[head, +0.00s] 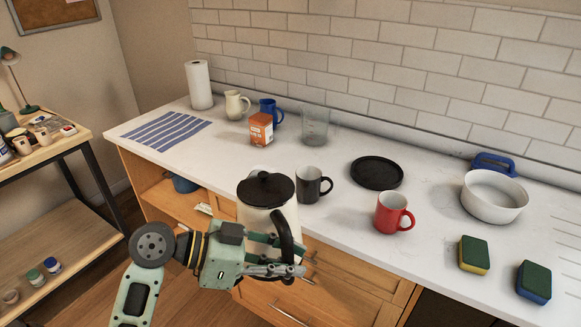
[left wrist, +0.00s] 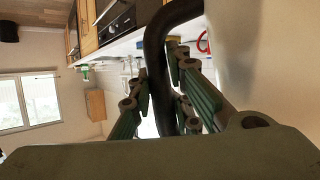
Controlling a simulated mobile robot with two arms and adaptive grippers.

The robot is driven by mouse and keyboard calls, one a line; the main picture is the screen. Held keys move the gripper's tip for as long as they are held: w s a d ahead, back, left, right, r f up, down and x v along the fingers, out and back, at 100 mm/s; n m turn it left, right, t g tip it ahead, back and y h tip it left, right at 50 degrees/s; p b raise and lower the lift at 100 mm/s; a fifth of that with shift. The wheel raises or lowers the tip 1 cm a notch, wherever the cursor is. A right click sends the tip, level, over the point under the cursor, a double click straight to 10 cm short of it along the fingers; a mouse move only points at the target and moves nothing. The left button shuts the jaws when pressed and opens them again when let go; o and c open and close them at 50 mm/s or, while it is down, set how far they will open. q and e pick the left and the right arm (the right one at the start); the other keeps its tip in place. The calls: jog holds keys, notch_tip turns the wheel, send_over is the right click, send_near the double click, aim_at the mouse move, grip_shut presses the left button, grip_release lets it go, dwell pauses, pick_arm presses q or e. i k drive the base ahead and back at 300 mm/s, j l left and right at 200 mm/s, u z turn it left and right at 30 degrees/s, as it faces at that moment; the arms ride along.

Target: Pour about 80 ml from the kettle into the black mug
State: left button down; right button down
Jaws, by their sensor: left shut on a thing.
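The kettle (head: 258,219) is cream-white with a black lid and a black curved handle. It stands upright in front of the counter edge in the head view, close to the black mug. My left gripper (head: 292,258) is shut on the kettle's handle, which also shows between the fingers in the left wrist view (left wrist: 158,60). The black mug (head: 309,186) stands upright on the counter just right of the kettle, its handle to the right. Its inside is too dark to tell the contents. The kettle's spout is hidden. My right gripper is not in view.
A red mug (head: 389,214) and black plate (head: 377,172) lie right of the black mug. An orange box (head: 261,128), clear beaker (head: 315,125), cream pitcher (head: 235,105) and blue mug (head: 270,112) stand behind. A white bowl (head: 494,200) and sponges (head: 474,254) are at the right.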

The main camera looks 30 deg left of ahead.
aim_at(309, 178)
jog(key=i+j+u, duration=0.1)
jog(key=j, duration=0.25)
jog(key=i+j+u, duration=0.1)
jog(key=j, duration=0.25)
jog(key=i+j+u, duration=0.25)
jog(key=j, duration=0.35)
jog(key=i, duration=0.1)
